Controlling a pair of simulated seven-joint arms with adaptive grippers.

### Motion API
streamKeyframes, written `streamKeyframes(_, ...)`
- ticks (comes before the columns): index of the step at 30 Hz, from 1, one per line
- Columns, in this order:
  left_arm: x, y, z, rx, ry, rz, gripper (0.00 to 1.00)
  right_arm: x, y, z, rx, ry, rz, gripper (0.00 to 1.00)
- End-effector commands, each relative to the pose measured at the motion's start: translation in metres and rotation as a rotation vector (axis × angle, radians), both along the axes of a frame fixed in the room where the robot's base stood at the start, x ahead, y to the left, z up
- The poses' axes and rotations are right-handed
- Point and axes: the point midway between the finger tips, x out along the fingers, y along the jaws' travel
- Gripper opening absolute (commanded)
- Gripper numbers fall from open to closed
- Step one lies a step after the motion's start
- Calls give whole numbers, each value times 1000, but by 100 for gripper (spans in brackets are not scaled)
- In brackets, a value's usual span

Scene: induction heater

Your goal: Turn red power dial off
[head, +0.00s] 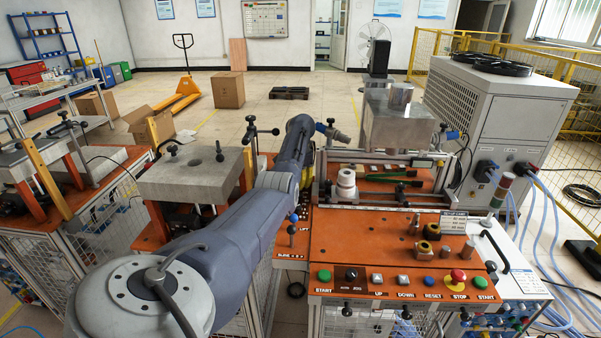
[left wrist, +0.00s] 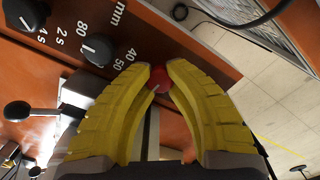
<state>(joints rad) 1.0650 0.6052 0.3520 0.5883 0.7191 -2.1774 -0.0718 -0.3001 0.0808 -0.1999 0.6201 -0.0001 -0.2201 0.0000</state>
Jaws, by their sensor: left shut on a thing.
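The red dial (left wrist: 159,78) shows in the left wrist view, on an orange-brown panel with white markings. My left gripper (left wrist: 160,83) has its two yellow fingers closed around it, with their tips touching its sides. Part of the dial is hidden between the fingers. In the head view my left arm reaches from the lower left toward the middle, and its fingers and the dial cannot be made out there. My right gripper is in neither view.
Black knobs (left wrist: 97,50) sit close beside the fingers on the same panel. In the head view, the orange bench (head: 385,256) carries a front row of buttons, including a red stop button (head: 458,276). A metal-topped fixture (head: 190,172) stands left of my arm. A grey chiller (head: 505,110) stands at right.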

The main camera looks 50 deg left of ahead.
Motion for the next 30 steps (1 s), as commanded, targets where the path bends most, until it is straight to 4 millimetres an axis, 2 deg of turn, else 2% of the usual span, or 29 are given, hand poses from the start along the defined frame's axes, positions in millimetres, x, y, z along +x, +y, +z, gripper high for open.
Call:
streamKeyframes(5,0,0,0,0,0,-1,0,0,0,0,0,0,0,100)
streamKeyframes(6,0,0,0,0,0,-1,18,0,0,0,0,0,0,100)
streamKeyframes(15,0,0,0,0,0,-1,50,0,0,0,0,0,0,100)
streamKeyframes(25,0,0,0,0,-1,-18,50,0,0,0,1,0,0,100)
streamKeyframes(30,0,0,0,0,1,-113,50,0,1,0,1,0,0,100)
